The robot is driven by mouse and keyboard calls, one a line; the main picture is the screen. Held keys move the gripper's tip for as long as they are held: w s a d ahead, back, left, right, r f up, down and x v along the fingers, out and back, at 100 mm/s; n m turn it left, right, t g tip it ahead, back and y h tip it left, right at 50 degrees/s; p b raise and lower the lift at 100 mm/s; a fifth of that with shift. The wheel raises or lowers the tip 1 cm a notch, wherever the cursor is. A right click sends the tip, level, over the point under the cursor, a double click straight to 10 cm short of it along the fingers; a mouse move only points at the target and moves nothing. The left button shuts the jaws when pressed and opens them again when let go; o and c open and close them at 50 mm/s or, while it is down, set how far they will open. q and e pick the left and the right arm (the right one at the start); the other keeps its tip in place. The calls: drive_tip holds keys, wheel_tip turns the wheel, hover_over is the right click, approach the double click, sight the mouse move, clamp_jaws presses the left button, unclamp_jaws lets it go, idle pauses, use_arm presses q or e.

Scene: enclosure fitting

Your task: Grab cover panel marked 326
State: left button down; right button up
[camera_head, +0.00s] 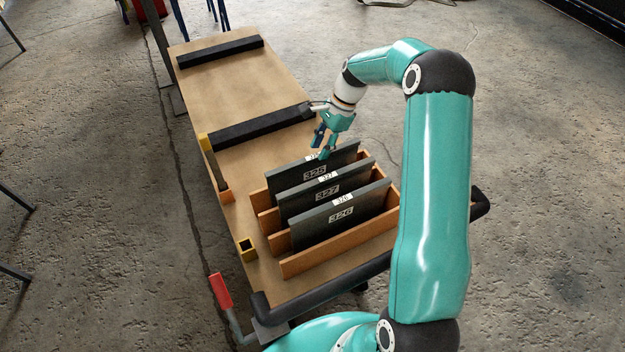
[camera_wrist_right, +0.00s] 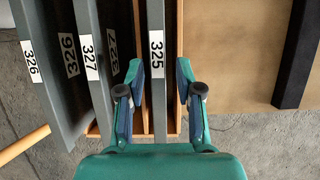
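The grey cover panel marked 326 (camera_head: 338,216) stands upright in the front slot of the wooden rack (camera_head: 340,252). It shows at the left of the right wrist view (camera_wrist_right: 50,100). Panel 327 (camera_head: 296,201) stands behind it, and panel 325 (camera_head: 285,181) is in the rear slot. My right gripper (camera_head: 326,142) is at the top edge of panel 325. In the right wrist view its fingers (camera_wrist_right: 160,82) are open on either side of panel 325 (camera_wrist_right: 157,105), with gaps showing. Panel 326 is well outside the fingers. My left gripper is out of view.
The rack stands on a wooden-topped cart (camera_head: 220,88) with two black bars (camera_head: 220,51) across it. A black rail (camera_head: 320,289) runs along the near edge.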

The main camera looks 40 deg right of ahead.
sight(311, 169)
drive_tip(key=shift+p+x, duration=0.65)
drive_tip(key=shift+x, duration=3.65)
clamp_jaws()
drive_tip(key=shift+r, duration=0.1)
